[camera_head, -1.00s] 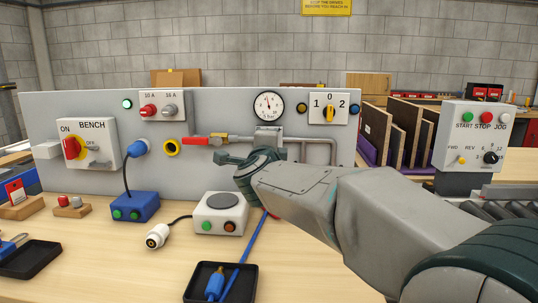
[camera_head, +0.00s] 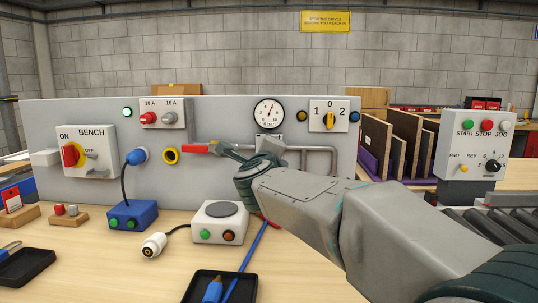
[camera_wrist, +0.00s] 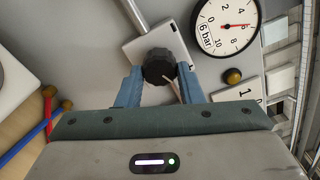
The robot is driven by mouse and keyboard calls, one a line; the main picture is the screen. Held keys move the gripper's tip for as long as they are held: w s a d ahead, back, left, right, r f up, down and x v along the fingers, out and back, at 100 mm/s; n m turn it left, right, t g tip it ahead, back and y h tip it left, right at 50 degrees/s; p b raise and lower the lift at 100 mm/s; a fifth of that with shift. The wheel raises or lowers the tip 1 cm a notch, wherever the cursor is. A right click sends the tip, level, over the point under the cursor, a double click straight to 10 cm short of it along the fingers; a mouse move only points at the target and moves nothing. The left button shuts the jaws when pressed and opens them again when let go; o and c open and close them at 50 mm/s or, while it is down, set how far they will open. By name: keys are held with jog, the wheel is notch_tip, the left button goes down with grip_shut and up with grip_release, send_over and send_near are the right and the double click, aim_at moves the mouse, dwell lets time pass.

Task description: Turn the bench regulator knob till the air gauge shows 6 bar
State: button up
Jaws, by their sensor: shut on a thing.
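The black regulator knob (camera_wrist: 158,64) shows in the wrist view on its light grey block. The two blue fingers of my gripper (camera_wrist: 158,78) stand on either side of it and are shut on it. The round white air gauge (camera_wrist: 226,25) is to the upper right there, and its red needle points close to the 6. In the head view the gauge (camera_head: 269,113) is on the grey panel, with its needle leaning up and right of the top. My wrist and forearm hide the knob and fingertips in the head view.
A red-handled valve (camera_head: 197,148) and grey pipe (camera_head: 318,148) are beside my wrist. A 1-0-2 selector switch (camera_head: 329,119) is right of the gauge. A white box (camera_head: 220,222) with buttons and a black tray (camera_head: 205,287) are on the bench below.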

jog(key=o, duration=1)
jog(key=shift+c, duration=0.2)
jog(key=shift+s, duration=0.15)
jog(key=s+p, duration=0.1)
jog(key=s, duration=1.2)
jog(key=shift+s+a+p, duration=0.25)
jog(key=shift+p, duration=0.15)
